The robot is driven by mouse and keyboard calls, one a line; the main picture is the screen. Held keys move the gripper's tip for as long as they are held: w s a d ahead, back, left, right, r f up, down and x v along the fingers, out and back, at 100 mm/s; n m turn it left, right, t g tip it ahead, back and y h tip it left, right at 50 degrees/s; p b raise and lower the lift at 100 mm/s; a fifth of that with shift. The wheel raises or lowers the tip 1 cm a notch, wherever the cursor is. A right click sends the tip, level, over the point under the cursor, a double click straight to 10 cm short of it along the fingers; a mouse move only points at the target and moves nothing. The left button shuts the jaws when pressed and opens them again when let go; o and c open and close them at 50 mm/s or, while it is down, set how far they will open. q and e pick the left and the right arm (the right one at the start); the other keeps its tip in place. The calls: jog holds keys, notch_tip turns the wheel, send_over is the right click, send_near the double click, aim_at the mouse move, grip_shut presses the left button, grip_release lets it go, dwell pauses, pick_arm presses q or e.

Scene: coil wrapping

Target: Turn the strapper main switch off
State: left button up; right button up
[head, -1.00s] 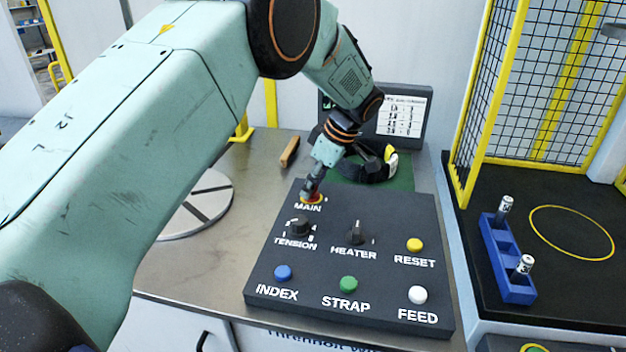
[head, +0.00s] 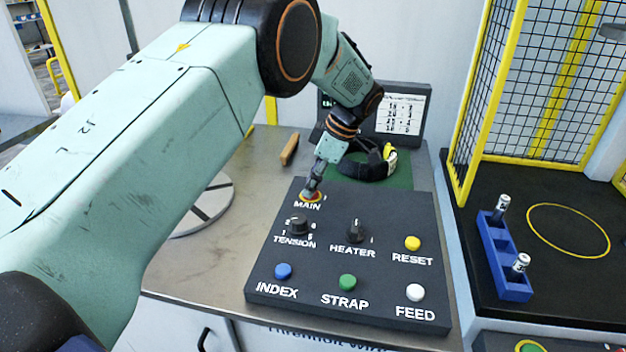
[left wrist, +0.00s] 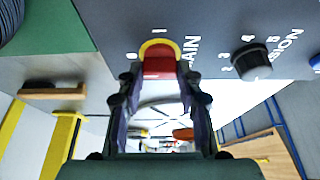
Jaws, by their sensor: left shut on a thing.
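The main switch is a red handle on a yellow round base, at the top left of the dark control panel (head: 322,268), above the label MAIN. In the left wrist view the red main switch (left wrist: 158,62) sits between my left fingertips, with its yellow base behind and the mark I beside it. My left gripper (head: 311,191) reaches down onto the switch and is shut on its handle. In the head view the gripper hides most of the switch. My right gripper is not in view.
The panel also carries a TENSION knob (head: 299,225), a HEATER knob (head: 356,231), and RESET (head: 412,243), INDEX, STRAP and FEED buttons. A black headset-like item (head: 370,165) lies on a green mat behind. A blue rack (head: 503,262) stands at the right.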

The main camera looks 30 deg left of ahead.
pick_arm(q)
jog(key=o, duration=1.1)
jog(key=shift+o, duration=0.2)
jog(key=v, duration=1.2)
notch_tip(320, 180, up, 10)
jog(key=p, duration=1)
jog(key=shift+s, duration=0.15)
